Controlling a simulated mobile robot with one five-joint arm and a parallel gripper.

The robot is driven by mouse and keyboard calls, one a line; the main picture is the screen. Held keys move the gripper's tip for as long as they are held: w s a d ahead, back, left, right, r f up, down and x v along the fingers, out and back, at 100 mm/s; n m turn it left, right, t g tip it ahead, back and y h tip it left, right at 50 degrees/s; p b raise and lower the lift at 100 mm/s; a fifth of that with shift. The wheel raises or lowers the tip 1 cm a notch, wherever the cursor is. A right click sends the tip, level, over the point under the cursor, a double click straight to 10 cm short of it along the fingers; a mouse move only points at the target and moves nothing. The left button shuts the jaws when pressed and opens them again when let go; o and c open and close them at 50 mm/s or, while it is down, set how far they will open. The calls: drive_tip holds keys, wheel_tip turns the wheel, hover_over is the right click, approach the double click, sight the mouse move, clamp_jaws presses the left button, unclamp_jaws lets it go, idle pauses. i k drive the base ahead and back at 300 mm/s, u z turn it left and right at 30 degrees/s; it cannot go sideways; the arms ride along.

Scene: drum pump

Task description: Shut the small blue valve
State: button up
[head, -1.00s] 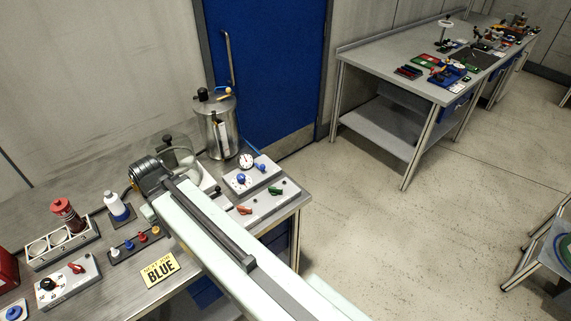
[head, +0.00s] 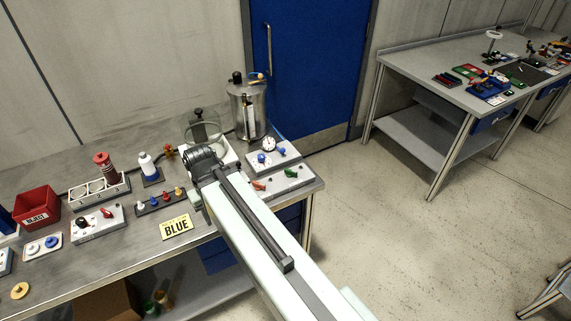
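A grey box with a round white gauge (head: 269,144) stands at the right end of the bench in the head view. It carries two blue handles: a blue knob (head: 262,158) at the left and a smaller blue one (head: 281,151) at the right. I cannot tell how far either is turned. My arm reaches in from the lower right, and its dark wrist (head: 203,157) is left of the gauge box, apart from both handles. My gripper's fingers are hidden behind the wrist, so I cannot see whether they are open.
A panel with a red handle (head: 259,186) and a green handle (head: 291,173) stands in front of the gauge box. A metal drum (head: 247,108) stands behind. A yellow "BLUE" sign (head: 176,227) and a row of small coloured knobs (head: 154,202) are to the left.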

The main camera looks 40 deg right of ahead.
sight(283, 151)
drive_tip(key=k, duration=0.8)
drive_tip(key=z, duration=0.65)
drive_tip(key=i, duration=1)
drive_tip(key=u, duration=1.65)
drive_tip(key=i, duration=0.2)
drive_tip(key=u, duration=0.5)
